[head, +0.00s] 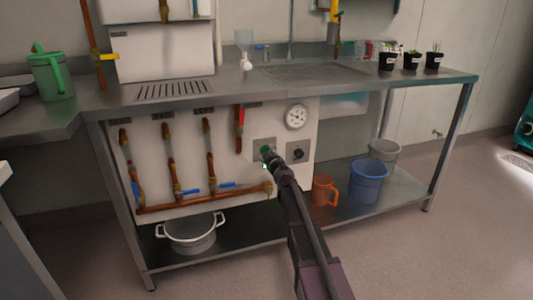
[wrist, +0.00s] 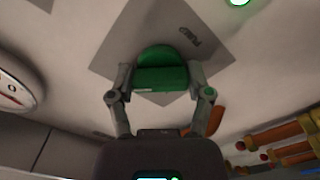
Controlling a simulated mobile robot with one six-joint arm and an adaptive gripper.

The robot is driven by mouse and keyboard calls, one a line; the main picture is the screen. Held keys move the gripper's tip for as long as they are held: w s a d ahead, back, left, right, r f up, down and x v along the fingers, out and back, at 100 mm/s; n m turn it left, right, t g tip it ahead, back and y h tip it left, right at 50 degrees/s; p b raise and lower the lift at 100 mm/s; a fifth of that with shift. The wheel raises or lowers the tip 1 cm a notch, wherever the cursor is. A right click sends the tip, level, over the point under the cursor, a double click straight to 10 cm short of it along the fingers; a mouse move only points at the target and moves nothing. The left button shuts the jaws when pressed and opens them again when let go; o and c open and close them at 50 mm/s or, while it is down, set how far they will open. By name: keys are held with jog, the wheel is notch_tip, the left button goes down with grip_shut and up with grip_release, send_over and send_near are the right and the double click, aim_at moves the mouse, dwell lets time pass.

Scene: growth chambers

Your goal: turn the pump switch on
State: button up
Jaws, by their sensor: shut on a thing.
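The pump switch is a green knob (wrist: 162,70) on a grey square plate (wrist: 115,47) lettered "PUMP", in the middle of the wrist view. In the head view the green knob (head: 265,149) shows just past the end of my arm. My gripper (wrist: 162,88) is shut on the knob, one finger on each side of its raised bar. The plate looks tilted in the wrist view. A small green light (wrist: 239,2) glows near the plate; in the head view the green glow (head: 264,166) shows below the knob. My gripper partly hides the plate.
A round gauge (head: 297,117) and a second plate with a black knob (head: 298,153) are right of the switch. Copper pipes with blue-handled valves (head: 190,191) are left. A pot (head: 191,233), an orange jug (head: 324,191) and a blue bucket (head: 367,181) stand on the lower shelf.

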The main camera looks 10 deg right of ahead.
jog(key=shift+w, duration=0.1)
jog(key=o, duration=1.1)
jog(key=shift+o, duration=0.2)
jog(key=shift+s, duration=0.25)
jog(key=s+d, duration=0.2)
jog(key=s, duration=0.9)
jog(key=shift+s, duration=0.25)
